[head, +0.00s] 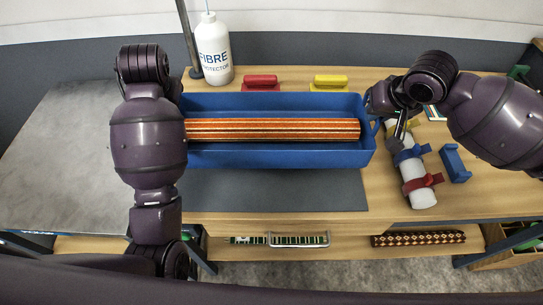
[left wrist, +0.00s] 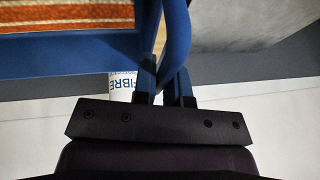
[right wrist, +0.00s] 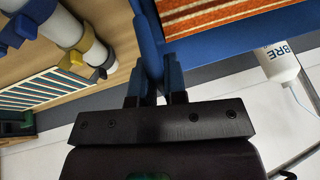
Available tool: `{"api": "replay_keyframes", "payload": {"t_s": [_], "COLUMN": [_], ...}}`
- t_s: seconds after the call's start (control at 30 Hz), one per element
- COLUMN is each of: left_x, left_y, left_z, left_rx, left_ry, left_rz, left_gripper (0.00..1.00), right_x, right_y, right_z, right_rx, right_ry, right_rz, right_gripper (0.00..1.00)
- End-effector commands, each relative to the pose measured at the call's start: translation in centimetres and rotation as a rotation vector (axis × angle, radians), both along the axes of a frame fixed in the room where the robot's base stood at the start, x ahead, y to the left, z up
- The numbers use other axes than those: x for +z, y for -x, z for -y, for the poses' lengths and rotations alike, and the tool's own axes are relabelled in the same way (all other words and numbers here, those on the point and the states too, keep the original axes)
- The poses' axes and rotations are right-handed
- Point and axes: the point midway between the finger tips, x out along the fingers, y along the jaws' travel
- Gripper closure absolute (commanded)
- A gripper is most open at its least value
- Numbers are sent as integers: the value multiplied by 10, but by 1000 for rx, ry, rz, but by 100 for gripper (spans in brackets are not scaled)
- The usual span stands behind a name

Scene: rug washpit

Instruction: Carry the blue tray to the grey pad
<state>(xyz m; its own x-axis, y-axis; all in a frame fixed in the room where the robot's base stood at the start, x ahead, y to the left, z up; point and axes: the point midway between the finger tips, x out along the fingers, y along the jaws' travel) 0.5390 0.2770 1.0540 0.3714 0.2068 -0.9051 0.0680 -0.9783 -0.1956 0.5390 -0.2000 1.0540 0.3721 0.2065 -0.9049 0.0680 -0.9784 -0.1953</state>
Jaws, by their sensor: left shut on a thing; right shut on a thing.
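The blue tray (head: 280,157) lies lengthwise across the middle of the head view, looking level, with a striped orange rolled rug (head: 275,129) in it. The dark grey pad (head: 290,190) shows in front of the tray's near wall; its back part is hidden by the tray. I cannot tell whether the tray touches the surface below. My left gripper (left wrist: 166,88) is shut on the tray's left end handle (left wrist: 177,35); the arm hides it in the head view. My right gripper (right wrist: 157,85) is shut on the right end handle (right wrist: 148,45).
A white bottle (head: 214,50) stands behind the tray, beside a post. A red block (head: 261,83) and a yellow block (head: 328,82) lie behind it. Right of it lie a white roll (head: 413,172) with coloured clips and a blue block (head: 455,163). A bare grey surface (head: 65,150) is left.

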Motion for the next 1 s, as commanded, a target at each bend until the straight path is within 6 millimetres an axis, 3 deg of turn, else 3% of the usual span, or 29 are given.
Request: {"api": "replay_keyframes", "payload": {"t_s": [0.13, 0.67, 1.0], "left_x": [-12, -13, -24], "left_y": [0, 0, 0], "left_z": [0, 0, 0], "left_rx": [1, 1, 1], "left_ry": [-1, -1, -1], "left_rz": [-1, -1, -6], "left_gripper": [100, 100, 100], "right_x": [-12, -13, -24], "right_y": [0, 0, 0], "right_z": [0, 0, 0], "right_rx": [-1, -1, -1], "right_ry": [0, 0, 0], "right_rz": [-1, -1, -5], "right_gripper": [100, 100, 100]}}
